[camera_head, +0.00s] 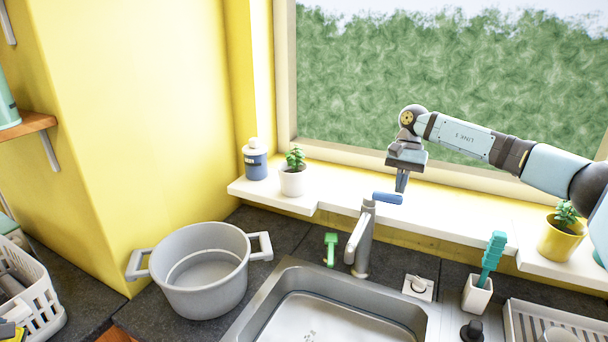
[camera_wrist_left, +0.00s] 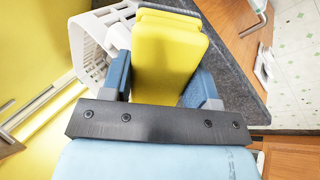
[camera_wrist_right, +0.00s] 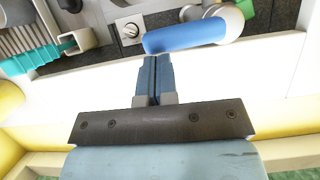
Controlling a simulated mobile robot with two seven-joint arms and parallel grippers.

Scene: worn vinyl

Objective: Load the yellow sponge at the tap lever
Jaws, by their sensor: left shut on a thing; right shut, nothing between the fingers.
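The yellow sponge (camera_wrist_left: 167,55) is between the blue fingers of my left gripper (camera_wrist_left: 165,78), which is shut on it. In the head view only a small yellow piece (camera_head: 15,336) shows at the bottom left corner. The grey tap (camera_head: 362,240) stands behind the sink, with a blue lever (camera_head: 388,198) on top pointing right. The lever also shows in the right wrist view (camera_wrist_right: 185,36). My right gripper (camera_head: 401,185) is shut and empty, pointing down just behind the lever. Its fingertips (camera_wrist_right: 153,60) appear very near the lever; I cannot tell whether they touch.
A white basket (camera_head: 40,290) stands at the left, beside the grey pot (camera_head: 200,270). The sink (camera_head: 335,310) is in front of the tap. Plants stand on the white sill (camera_head: 335,198).

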